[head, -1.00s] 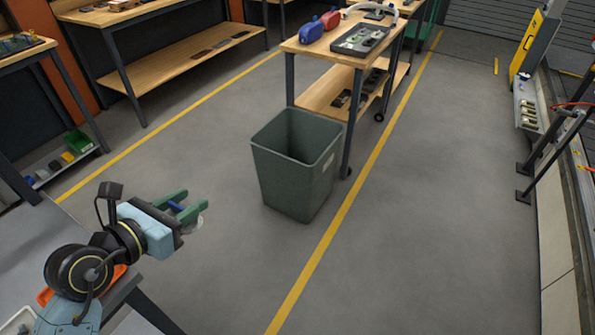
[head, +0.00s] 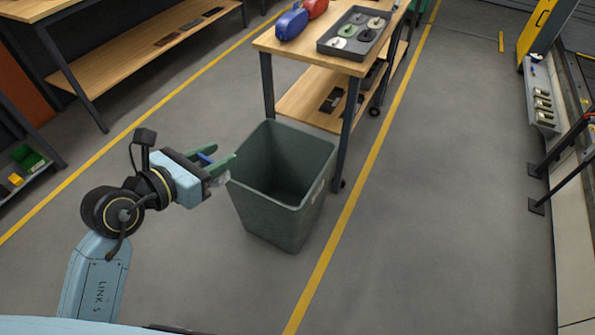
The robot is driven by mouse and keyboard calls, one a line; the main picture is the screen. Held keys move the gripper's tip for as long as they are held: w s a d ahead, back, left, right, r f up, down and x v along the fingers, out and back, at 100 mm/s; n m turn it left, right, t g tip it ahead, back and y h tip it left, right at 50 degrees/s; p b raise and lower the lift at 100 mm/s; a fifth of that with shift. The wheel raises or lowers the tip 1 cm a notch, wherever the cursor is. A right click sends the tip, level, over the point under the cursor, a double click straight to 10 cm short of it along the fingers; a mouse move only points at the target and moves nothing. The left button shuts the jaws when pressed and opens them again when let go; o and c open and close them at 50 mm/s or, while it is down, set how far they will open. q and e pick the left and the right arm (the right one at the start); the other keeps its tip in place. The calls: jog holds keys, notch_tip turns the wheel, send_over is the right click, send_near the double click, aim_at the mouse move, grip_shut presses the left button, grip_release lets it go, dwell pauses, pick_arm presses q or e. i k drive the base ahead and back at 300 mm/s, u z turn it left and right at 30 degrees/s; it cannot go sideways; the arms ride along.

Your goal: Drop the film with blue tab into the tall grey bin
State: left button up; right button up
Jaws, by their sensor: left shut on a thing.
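The tall grey bin (head: 275,218) stands upright on the floor near the middle of the head view. Its top is open and the inside I can see looks empty. My left gripper (head: 218,164) has green fingers and is at the bin's left rim in the picture. It is shut on the film with blue tab (head: 206,157). The blue tab shows between the fingers, and a pale, clear part hangs below them. I cannot tell whether the fingertips touch the rim or are above it. My right gripper is not in view.
A wheeled wooden workbench (head: 330,47) stands right behind the bin, with a dark parts tray (head: 354,34) and blue and red items on top. A yellow floor line (head: 375,150) runs past the bin's right side. The floor to the right is clear.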

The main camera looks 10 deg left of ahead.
aim_at(290, 200)
jog(key=z, duration=0.05)
jog(key=i, duration=1.4)
